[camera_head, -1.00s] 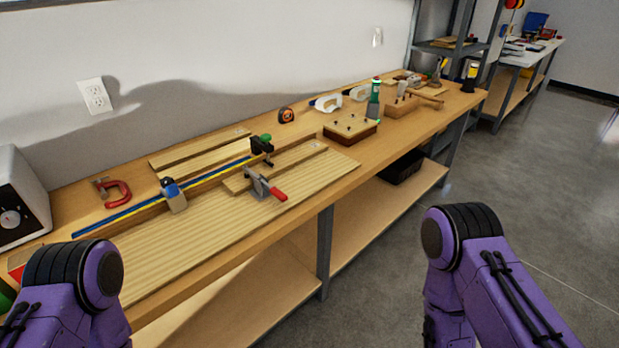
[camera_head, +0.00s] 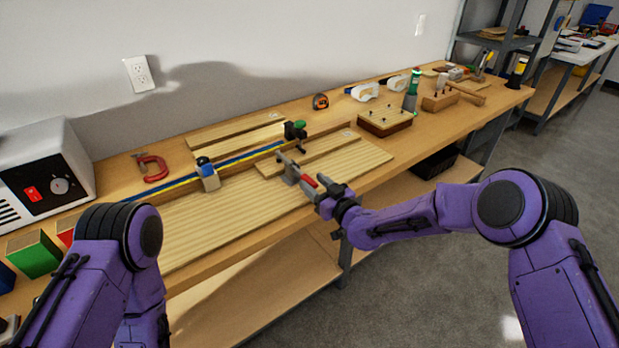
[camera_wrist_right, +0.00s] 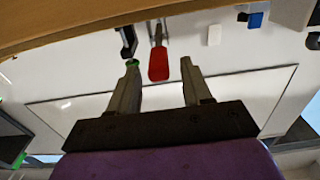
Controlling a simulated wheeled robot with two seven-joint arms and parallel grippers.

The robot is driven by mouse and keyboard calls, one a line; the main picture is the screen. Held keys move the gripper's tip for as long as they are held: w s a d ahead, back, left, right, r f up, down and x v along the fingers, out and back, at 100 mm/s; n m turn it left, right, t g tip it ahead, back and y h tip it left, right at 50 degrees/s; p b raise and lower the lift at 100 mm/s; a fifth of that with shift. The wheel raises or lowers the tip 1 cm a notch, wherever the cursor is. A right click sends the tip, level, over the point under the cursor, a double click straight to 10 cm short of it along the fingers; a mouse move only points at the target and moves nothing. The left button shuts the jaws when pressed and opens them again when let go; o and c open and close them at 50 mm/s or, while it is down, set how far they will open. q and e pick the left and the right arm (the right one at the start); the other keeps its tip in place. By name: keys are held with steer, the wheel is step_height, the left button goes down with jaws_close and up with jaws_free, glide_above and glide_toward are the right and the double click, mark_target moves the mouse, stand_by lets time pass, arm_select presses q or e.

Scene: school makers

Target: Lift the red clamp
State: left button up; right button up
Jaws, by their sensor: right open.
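A red C-clamp (camera_head: 153,168) lies at the back left of the workbench, near the wall. A grey toggle clamp with a red handle (camera_head: 308,180) stands on the wooden boards nearer the front edge. My right gripper (camera_head: 325,193) is open at the bench's front edge, close to the toggle clamp. In the right wrist view the red handle (camera_wrist_right: 158,66) shows between and beyond the open, empty fingers (camera_wrist_right: 160,80); I cannot tell whether it is within their reach. My left arm shows at the lower left, but its gripper is out of view.
A blue-and-yellow bar clamp (camera_head: 240,160) lies along the boards. A white power box (camera_head: 45,178) and a green block (camera_head: 34,254) stand at left. A pegged block (camera_head: 385,120), a green bottle (camera_head: 411,92) and a tape measure (camera_head: 320,101) are farther right.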

mark_target(304, 177)
steer(key=shift+x, duration=1.4)
steer(key=shift+c, duration=0.3)
jaws_close()
